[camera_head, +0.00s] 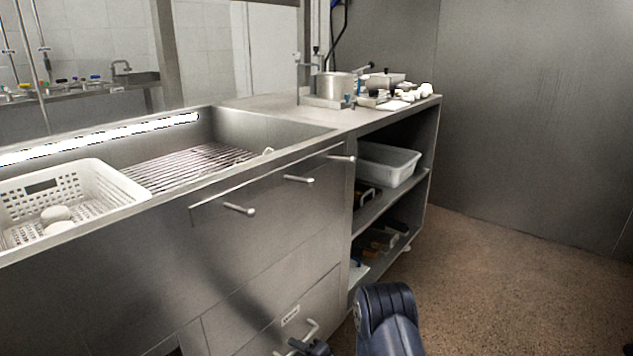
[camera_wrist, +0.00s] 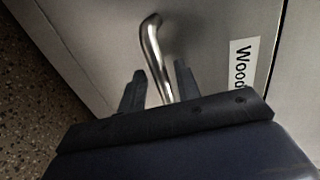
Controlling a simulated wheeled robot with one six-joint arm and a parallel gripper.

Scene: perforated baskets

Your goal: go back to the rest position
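My gripper (camera_wrist: 159,75) is open, its two dark fingers apart. A curved metal drawer handle (camera_wrist: 152,42) runs between the fingers in the wrist view, with visible gaps on both sides. I cannot tell how deep the handle sits between them. In the head view my gripper (camera_head: 308,347) is low at the bottom edge, beside the same handle (camera_head: 312,328). The handle is on a low steel front (camera_head: 270,325) with a white label (camera_head: 290,315); the wrist view shows the label's letters "Wood" (camera_wrist: 240,65). Nothing is held.
A steel counter (camera_head: 300,115) has a sink with a white perforated basket (camera_head: 100,185) at left. Upper handles (camera_head: 238,209) stick out of the front. Open shelves at right hold a grey bin (camera_head: 388,165). The brown speckled floor (camera_head: 510,290) is clear at right.

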